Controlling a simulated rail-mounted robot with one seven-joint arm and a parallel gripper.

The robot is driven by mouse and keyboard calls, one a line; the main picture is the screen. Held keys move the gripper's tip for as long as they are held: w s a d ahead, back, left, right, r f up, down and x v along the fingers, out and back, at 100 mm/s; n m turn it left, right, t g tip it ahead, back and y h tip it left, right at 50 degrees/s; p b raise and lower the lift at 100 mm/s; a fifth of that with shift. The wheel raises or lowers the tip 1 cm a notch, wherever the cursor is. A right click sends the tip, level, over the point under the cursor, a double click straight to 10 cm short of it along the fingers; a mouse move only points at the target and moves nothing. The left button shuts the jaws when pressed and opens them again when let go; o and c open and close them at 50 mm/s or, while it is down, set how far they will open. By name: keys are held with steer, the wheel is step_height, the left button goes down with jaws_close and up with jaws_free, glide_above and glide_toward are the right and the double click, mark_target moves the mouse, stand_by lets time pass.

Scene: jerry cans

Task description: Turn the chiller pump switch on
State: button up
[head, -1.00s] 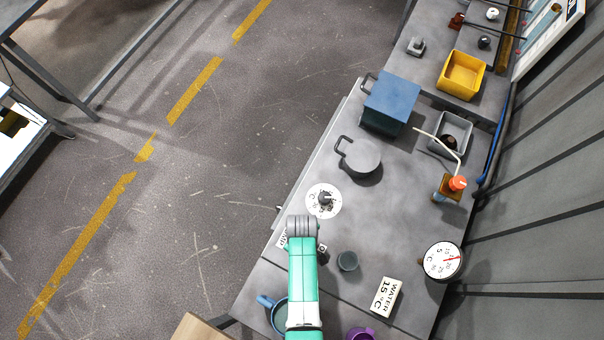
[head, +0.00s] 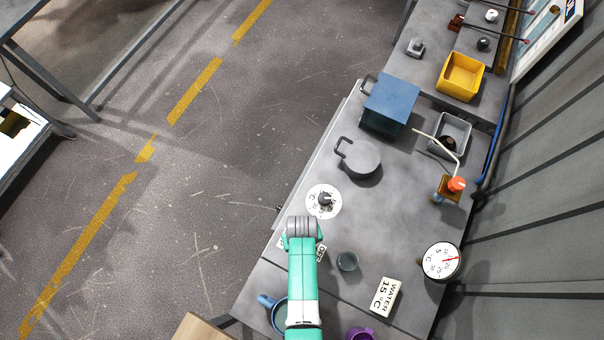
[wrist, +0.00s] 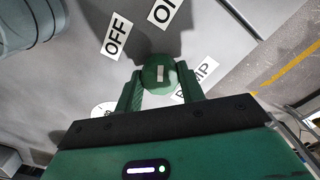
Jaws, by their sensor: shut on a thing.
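The pump switch is a round green knob (wrist: 158,75) with a short white mark on its top, seen in the wrist view. My gripper (wrist: 162,88) has one finger on each side of the knob and is shut on it. An OFF label (wrist: 116,36) lies up and left of the knob, and an ON label (wrist: 166,12), cut by the frame edge, lies above it. A PUMP label (wrist: 197,77) is at the right, partly behind a finger. The white mark points roughly up, between the labels. In the head view my arm hides the knob; the OFF label (head: 320,253) shows beside it.
A white dial plate with a dark knob (head: 324,201) is just beyond my wrist. A small grey cup (head: 347,261) stands to the right, near a WATER 15 °C sign (head: 384,295). A blue mug (head: 268,301) and purple mug (head: 361,334) flank my arm.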

stand_by(0.4)
steer(key=o, duration=1)
steer(key=shift+c, duration=0.2)
step_height(320, 180, up, 8)
steer(key=shift+f+p, duration=0.1)
steer(key=shift+p, duration=0.6)
